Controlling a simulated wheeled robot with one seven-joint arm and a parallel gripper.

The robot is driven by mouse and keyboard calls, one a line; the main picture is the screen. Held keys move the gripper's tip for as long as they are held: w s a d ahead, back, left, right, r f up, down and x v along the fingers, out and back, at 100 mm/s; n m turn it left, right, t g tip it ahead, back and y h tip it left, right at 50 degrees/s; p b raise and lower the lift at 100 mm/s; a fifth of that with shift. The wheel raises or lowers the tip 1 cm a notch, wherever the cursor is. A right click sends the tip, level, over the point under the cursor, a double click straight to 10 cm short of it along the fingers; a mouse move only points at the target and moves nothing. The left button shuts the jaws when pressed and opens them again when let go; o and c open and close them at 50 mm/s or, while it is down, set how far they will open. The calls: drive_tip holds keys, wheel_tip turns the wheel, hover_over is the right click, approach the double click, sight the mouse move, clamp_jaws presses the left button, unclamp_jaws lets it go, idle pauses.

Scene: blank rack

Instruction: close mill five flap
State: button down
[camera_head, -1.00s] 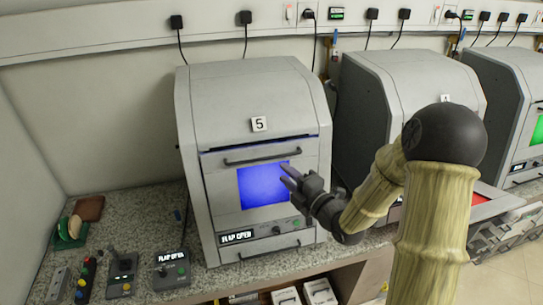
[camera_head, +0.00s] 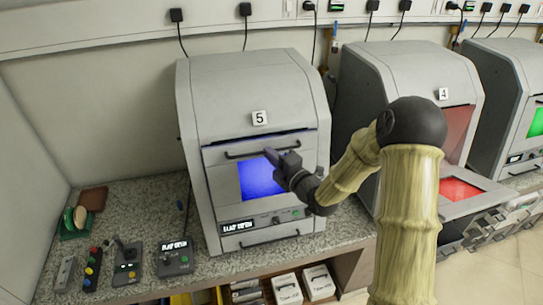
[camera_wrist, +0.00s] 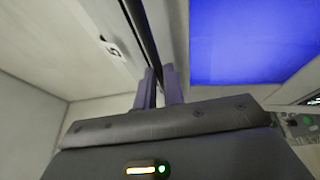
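Mill five (camera_head: 245,90) is the grey cabinet with the "5" label, which also shows turned sideways in the wrist view (camera_wrist: 110,48). Its flap (camera_head: 218,178) has a blue window (camera_head: 262,180) and a dark bar handle (camera_head: 240,155). A dark gap runs along the flap's top edge, and the display below (camera_head: 237,226) reads "FLAP OPEN". My gripper (camera_head: 276,156) is at the right part of the handle, over the window's top edge. In the wrist view its fingers (camera_wrist: 160,85) are slightly apart, beside a dark bar or gap; I cannot tell if they touch the handle.
Mill four (camera_head: 400,85), to the right, has its flap (camera_head: 470,195) lowered outward with a red window. A third mill (camera_head: 510,80) with a green window stands at the far right. Small control boxes (camera_head: 174,258) sit on the granite counter (camera_head: 140,210) at left.

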drive_tip(key=shift+w+f+b, duration=0.15)
drive_tip(key=shift+b, duration=0.4)
drive_tip(key=shift+w+a+b, duration=0.2)
drive_tip(key=shift+w+b, duration=0.45)
drive_tip(key=shift+b, duration=0.35)
drive_tip(key=shift+r, duration=0.3)
drive_tip(key=c, duration=1.8)
unclamp_jaws()
drive_tip(key=o, duration=0.3)
drive_tip(key=shift+w+f, duration=0.1)
drive_tip(key=shift+w, duration=0.1)
drive_tip(key=shift+s, duration=0.2)
